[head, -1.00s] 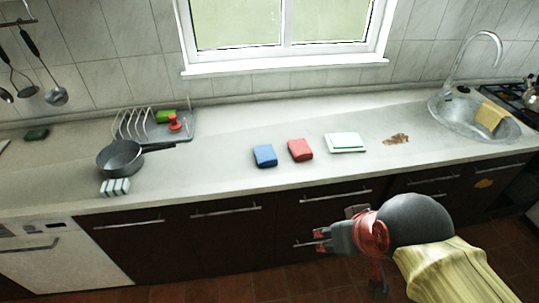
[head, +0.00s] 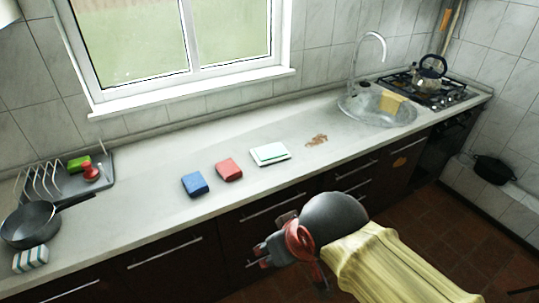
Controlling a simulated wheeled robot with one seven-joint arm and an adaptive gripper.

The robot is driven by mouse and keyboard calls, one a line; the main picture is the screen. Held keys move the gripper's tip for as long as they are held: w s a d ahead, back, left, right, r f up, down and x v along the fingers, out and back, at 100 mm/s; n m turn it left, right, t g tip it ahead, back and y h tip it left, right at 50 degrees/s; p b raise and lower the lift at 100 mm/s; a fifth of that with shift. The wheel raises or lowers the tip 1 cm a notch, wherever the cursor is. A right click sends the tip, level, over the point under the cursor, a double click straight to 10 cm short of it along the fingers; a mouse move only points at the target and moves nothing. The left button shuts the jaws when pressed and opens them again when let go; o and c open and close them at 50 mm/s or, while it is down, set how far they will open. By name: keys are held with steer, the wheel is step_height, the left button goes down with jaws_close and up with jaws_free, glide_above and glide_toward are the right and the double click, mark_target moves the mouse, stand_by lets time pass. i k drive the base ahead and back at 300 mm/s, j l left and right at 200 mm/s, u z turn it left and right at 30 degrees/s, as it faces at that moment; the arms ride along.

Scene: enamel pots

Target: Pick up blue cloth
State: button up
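The blue cloth (head: 195,184) is a small folded block lying on the light countertop, left of the red cloth (head: 229,170). The two lie close, with a small gap between them. My gripper (head: 262,257) is in front of the counter, below its front edge in the picture and to the lower right of the blue cloth. It points left and is clear of the cloth. Its fingers look spread with nothing between them, though they are small and dark here.
A white-and-green item (head: 270,153) lies right of the red cloth, then a brown stain (head: 317,140). The sink (head: 377,106) and stove (head: 425,92) are further right. A pan (head: 30,224), striped sponge (head: 30,258) and dish rack (head: 75,184) stand left. The counter's front edge is near my gripper.

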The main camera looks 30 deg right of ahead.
mark_target(194, 183)
steer(key=i+l, duration=0.15)
steer(key=i, duration=0.2)
steer(key=i+l, duration=0.2)
steer(key=i, duration=0.2)
steer(key=i+l+u, duration=0.1)
steer(key=i, duration=0.25)
